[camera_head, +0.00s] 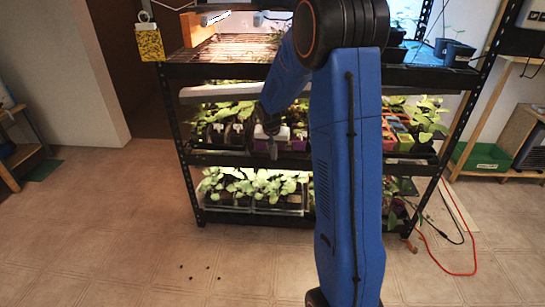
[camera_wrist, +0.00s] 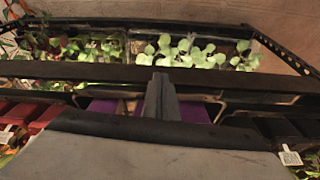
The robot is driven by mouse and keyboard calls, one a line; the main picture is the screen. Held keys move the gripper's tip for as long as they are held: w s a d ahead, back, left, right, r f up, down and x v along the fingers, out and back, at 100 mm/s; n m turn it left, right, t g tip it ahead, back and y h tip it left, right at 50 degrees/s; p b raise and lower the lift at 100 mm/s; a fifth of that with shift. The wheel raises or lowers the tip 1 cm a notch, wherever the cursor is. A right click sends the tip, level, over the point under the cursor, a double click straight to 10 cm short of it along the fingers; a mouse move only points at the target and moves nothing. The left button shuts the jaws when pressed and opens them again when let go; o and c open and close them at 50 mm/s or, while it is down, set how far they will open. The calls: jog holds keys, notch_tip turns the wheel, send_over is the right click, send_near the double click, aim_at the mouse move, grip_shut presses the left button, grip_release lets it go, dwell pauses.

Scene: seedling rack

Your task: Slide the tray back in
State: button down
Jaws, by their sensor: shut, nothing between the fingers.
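A purple container (camera_head: 260,144), perhaps the tray, is on the middle shelf of the black rack, behind my gripper. Purple surfaces (camera_wrist: 187,110) also show in the wrist view on both sides of the fingers. My gripper (camera_head: 273,150) is shut and empty, pointing down in front of the middle shelf. Its closed fingers (camera_wrist: 160,97) overlap the purple surfaces in the wrist view; I cannot tell whether they touch. My blue arm hides the rack's middle. Clear trays of seedlings (camera_head: 278,209) sit on the lowest shelf.
The middle shelf's black front rail (camera_head: 220,158) runs close to my gripper. Other potted plants (camera_head: 415,120) fill the shelf to the right. A yellow card (camera_head: 149,43) hangs at the top left. A red cable (camera_head: 445,270) lies on the right floor; the left floor is mostly clear.

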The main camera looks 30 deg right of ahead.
jog(key=shift+w+d, duration=0.15)
jog(key=shift+w, duration=0.1)
jog(key=shift+w+d, duration=1.25)
jog(key=shift+w, duration=0.2)
jog(key=shift+a, duration=0.1)
